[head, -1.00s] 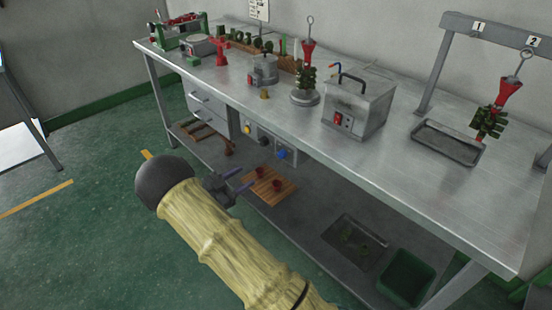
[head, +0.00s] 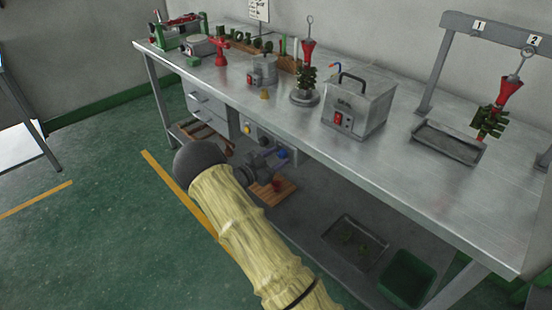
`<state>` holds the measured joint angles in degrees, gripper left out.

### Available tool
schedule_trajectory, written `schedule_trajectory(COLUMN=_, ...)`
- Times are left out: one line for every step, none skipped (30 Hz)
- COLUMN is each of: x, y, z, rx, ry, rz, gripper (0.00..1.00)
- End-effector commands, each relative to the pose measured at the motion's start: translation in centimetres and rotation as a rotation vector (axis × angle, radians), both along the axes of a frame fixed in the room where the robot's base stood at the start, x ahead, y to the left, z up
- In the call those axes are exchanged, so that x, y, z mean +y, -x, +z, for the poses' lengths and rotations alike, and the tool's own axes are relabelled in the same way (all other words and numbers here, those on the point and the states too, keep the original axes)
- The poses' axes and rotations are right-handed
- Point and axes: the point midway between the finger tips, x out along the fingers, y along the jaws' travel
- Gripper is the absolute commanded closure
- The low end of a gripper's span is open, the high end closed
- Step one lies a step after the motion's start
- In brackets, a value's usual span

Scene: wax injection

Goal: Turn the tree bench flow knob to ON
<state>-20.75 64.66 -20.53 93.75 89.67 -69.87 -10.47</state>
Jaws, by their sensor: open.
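The tree bench (head: 222,82) has a control panel (head: 256,130) under its front edge. The panel carries a yellow knob (head: 247,128) at its left, a pale round part (head: 263,141) in its middle and a blue knob (head: 283,153) at its right. I cannot read which is marked flow, nor any ON mark. My gripper (head: 276,157) is open, its fingers pointing right at the blue knob and partly covering it in the head view. I cannot tell whether the fingers touch the knob or are around it.
The bench top holds a metal box with a red switch (head: 357,105), a tray (head: 447,143) and several wax trees. The lower shelf holds a wooden board (head: 282,193), a dark tray (head: 355,242) and a green bin (head: 407,279).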

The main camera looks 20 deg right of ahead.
Motion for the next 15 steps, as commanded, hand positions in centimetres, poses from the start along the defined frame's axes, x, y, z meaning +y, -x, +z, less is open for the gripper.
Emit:
schedule_trajectory(x=-0.02, y=-0.02, z=0.00, rx=0.000, ry=0.000, rz=0.000, gripper=0.52)
schedule_trajectory(x=-0.02, y=-0.02, z=0.00, rx=0.000, ry=0.000, rz=0.000, gripper=0.52)
schedule_trajectory(x=-0.01, y=0.00, z=0.00, rx=0.000, ry=0.000, rz=0.000, gripper=0.52)
schedule_trajectory(x=-0.01, y=0.00, z=0.01, rx=0.000, ry=0.000, rz=0.000, gripper=0.52)
schedule_trajectory(x=0.00, y=0.00, z=0.01, rx=0.000, ry=0.000, rz=0.000, gripper=0.52)
schedule_trajectory(x=0.00, y=0.00, z=0.01, rx=0.000, ry=0.000, rz=0.000, gripper=0.54)
schedule_trajectory(x=0.00, y=0.00, z=0.01, rx=0.000, ry=0.000, rz=0.000, gripper=0.60)
schedule_trajectory(x=0.01, y=0.01, z=0.01, rx=0.000, ry=0.000, rz=0.000, gripper=0.66)
schedule_trajectory(x=0.01, y=0.01, z=0.01, rx=0.000, ry=0.000, rz=0.000, gripper=0.74)
schedule_trajectory(x=0.01, y=0.01, z=0.01, rx=0.000, ry=0.000, rz=0.000, gripper=0.80)
schedule_trajectory(x=0.01, y=0.01, z=0.01, rx=0.000, ry=0.000, rz=0.000, gripper=0.85)
schedule_trajectory(x=0.01, y=0.02, z=0.01, rx=0.000, ry=0.000, rz=-0.001, gripper=0.93)
schedule_trajectory(x=0.01, y=0.03, z=0.01, rx=0.000, ry=0.000, rz=-0.001, gripper=0.97)
schedule_trajectory(x=0.01, y=0.03, z=0.01, rx=0.000, ry=0.000, rz=-0.001, gripper=0.97)
schedule_trajectory(x=0.01, y=0.03, z=0.01, rx=0.000, ry=0.000, rz=-0.001, gripper=0.97)
